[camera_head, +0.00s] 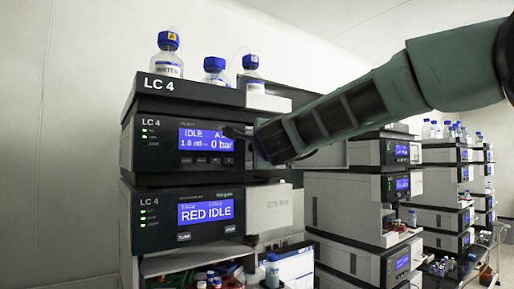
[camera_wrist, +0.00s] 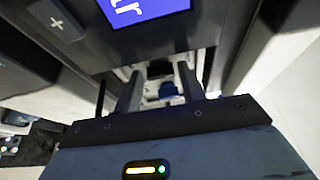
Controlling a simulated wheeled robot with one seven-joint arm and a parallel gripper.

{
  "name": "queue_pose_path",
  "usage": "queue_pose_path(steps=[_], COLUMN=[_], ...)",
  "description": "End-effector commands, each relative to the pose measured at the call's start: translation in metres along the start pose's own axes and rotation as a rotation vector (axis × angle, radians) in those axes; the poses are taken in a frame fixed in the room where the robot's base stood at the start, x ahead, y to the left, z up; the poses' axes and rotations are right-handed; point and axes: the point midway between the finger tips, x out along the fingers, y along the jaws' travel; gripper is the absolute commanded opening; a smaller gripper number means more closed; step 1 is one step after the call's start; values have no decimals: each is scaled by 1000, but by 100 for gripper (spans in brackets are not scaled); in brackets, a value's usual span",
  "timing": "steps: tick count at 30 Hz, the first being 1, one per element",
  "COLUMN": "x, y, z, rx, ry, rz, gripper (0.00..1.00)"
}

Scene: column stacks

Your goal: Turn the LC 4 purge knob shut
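The LC 4 stack (camera_head: 185,91) stands at the left in the head view. My gripper (camera_head: 238,131) is at the right part of this module's front, just right of the display. In the wrist view my gripper (camera_wrist: 160,84) has its two fingers apart. In the head view my gripper and arm hide the knob's place.
A lower LC 4 module (camera_head: 160,218) reads RED IDLE. Blue-capped bottles (camera_head: 168,62) stand on top of the stack. More instrument stacks (camera_head: 345,205) stand to the right, behind my arm. Small vials and a blue-capped bottle (camera_head: 272,270) are low in front.

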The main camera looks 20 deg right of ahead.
Motion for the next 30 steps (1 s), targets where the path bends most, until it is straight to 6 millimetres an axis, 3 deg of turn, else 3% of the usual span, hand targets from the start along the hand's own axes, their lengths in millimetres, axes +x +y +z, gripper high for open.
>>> queue_pose_path(steps=[11,30], x=[-11,-147], y=[0,0], z=[1,0], rx=[0,0], ry=[-2,-2], rz=[-2,-3], gripper=[40,40])
